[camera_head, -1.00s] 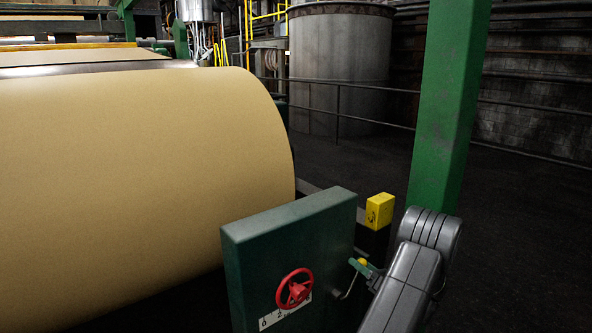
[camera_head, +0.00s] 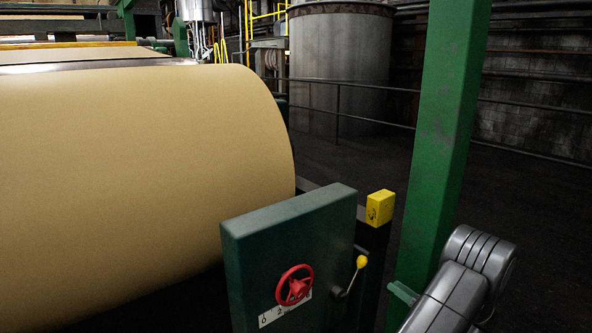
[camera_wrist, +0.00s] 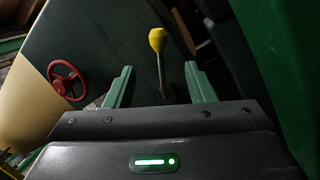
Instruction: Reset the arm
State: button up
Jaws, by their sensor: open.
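My gripper (camera_wrist: 161,88) is open and empty in the wrist view, its two green fingers apart. A lever with a yellow knob (camera_wrist: 157,39) shows beyond and between the fingers there, and I see no contact. In the head view the lever's yellow knob (camera_head: 361,262) stands up at the right side of a dark green panel (camera_head: 290,235). My grey arm is at the lower right of the head view, with a green finger (camera_head: 403,293) just showing, to the right of the lever. Most of the gripper is hidden in that view.
A red handwheel (camera_head: 295,286) is on the panel's front above a white scale plate. A yellow block (camera_head: 380,208) tops a dark post behind the panel. A green column (camera_head: 440,140) stands close behind my arm. A large tan roll (camera_head: 150,180) fills the left.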

aim_at(363, 265)
jog(key=p+x, duration=0.1)
jog(key=x, duration=1.2)
jog(key=shift+a+r, duration=0.1)
jog(key=shift+a, duration=0.1)
jog(key=shift+w+a+r, duration=0.1)
jog(key=shift+a, duration=0.2)
jog(key=shift+s+a+r+n, duration=0.15)
jog(key=shift+s+n, duration=0.1)
jog(key=shift+n, duration=0.35)
jog(key=shift+a, duration=0.15)
